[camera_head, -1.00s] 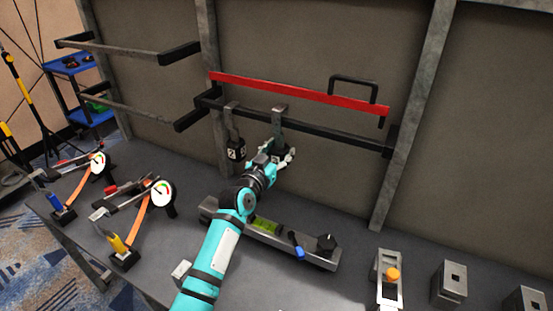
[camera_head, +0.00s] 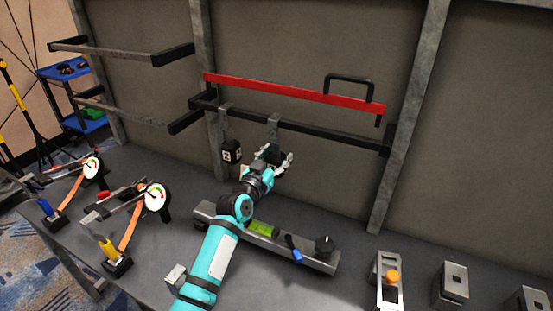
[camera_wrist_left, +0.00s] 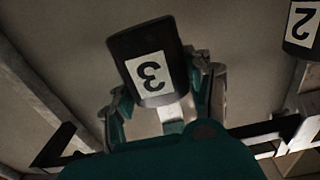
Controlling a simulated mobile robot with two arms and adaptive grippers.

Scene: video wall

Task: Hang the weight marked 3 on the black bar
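The weight marked 3 (camera_wrist_left: 150,72) is a dark block with a white label. In the left wrist view it sits tilted between the fingers of my left gripper (camera_wrist_left: 165,95), which looks shut on it. In the head view my left gripper (camera_head: 273,160) largely hides the weight (camera_head: 271,151). Its grey hook (camera_head: 273,126) rises above the gripper and its top is at the black bar (camera_head: 320,132); I cannot tell if it bears on the bar. The weight marked 2 (camera_head: 231,153) hangs to its left. My right gripper is not in view.
A red beam (camera_head: 290,94) with a black handle runs just above the black bar. A level with a green vial (camera_head: 264,229) lies on the table below my arm. Gauge tools (camera_head: 156,197) stand left; metal blocks (camera_head: 451,286) stand right.

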